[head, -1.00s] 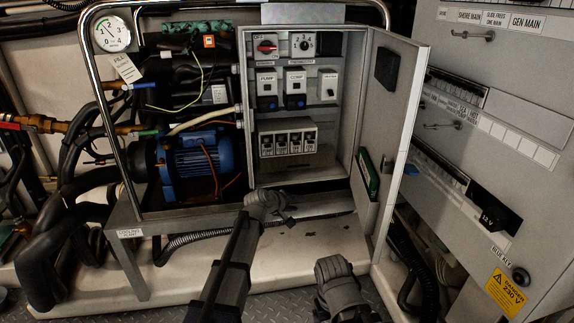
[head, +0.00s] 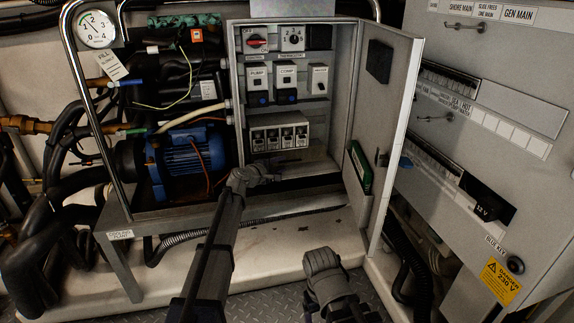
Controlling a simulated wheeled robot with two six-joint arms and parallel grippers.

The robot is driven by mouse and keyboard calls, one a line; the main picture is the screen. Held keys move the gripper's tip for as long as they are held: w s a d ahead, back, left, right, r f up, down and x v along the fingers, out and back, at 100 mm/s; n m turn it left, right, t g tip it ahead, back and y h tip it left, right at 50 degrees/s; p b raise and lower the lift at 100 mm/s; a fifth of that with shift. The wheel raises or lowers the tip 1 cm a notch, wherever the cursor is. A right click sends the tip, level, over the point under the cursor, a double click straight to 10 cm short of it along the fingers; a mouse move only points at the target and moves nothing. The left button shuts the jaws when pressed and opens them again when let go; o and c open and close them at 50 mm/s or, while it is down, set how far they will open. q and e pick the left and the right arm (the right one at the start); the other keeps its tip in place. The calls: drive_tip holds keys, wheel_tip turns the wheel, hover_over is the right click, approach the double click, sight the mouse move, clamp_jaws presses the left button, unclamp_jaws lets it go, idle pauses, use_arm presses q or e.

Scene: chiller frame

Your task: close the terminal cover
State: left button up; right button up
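The terminal block (head: 279,137), with a row of several light terminals, is low inside the open grey control cabinet. I cannot clearly make out its cover; a dim greyish surface (head: 306,168) lies just below the block. My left gripper (head: 264,178) is just below the block at the cabinet's lower left edge, pointing right. It hides part of that edge, and I see nothing clearly held in it. My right gripper (head: 322,262) is low in the middle, in front of the base and apart from the cabinet. Its fingers are too unclear to judge.
The cabinet door (head: 391,110) stands open on the right, with a green item in its pocket. A blue motor (head: 188,163) and a chrome rail frame (head: 68,60) are on the left. A grey switch panel (head: 480,150) fills the right. The white base's front is mostly clear.

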sight(288, 162)
use_arm(q)
drive_tip(key=b+x, duration=0.1)
drive_tip(key=x, duration=0.3)
drive_tip(key=shift+w+d+f, duration=0.15)
drive_tip(key=shift+w+d, duration=0.05)
drive_tip(key=shift+w, duration=0.1)
clamp_jaws()
idle(0.3)
